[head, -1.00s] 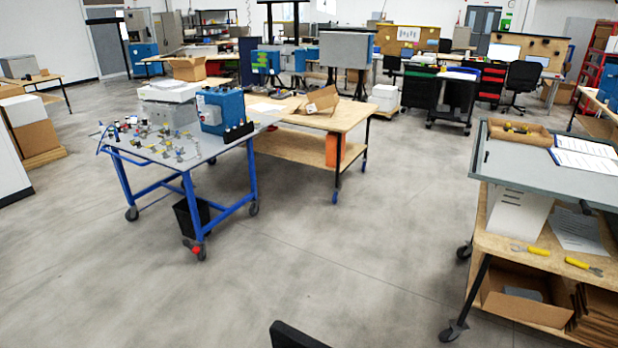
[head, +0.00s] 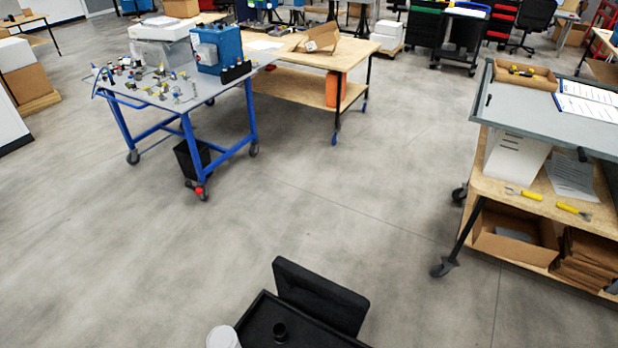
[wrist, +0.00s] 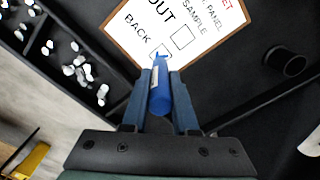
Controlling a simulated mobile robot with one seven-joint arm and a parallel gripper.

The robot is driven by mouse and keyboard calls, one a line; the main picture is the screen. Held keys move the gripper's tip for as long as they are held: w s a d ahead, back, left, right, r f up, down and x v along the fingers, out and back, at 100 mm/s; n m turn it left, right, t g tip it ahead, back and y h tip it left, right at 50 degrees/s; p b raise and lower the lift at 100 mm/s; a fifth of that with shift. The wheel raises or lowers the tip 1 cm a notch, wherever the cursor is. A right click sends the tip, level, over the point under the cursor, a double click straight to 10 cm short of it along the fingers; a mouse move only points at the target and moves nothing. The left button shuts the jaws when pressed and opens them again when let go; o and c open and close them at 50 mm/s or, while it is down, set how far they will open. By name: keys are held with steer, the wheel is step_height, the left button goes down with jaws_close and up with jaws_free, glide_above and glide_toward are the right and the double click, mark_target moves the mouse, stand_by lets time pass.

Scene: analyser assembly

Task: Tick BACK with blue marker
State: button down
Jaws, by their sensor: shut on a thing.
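In the wrist view my gripper (wrist: 160,110) is shut on the blue marker (wrist: 161,92). The marker points up the picture, with its tip at the white card (wrist: 205,45) near the box beside the word BACK (wrist: 139,27). The tip hides part of that box, and I cannot tell whether it touches the card or whether there is ink in the box. A second box (wrist: 181,38) beside OUT looks empty. The card has a wooden-coloured edge and lies on a black surface. My gripper does not show in the head view.
In the wrist view a black round holder (wrist: 286,62) stands right of the card, and small white pieces (wrist: 84,70) lie in a black compartment at left. In the head view a blue-framed table (head: 225,88) and a grey-topped cart (head: 545,110) stand apart, with clear floor between.

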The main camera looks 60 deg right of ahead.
steer(key=shift+r+p, duration=2.15)
steer(key=shift+r, duration=0.3)
steer(key=shift+f, duration=0.1)
steer(key=shift+w, duration=0.1)
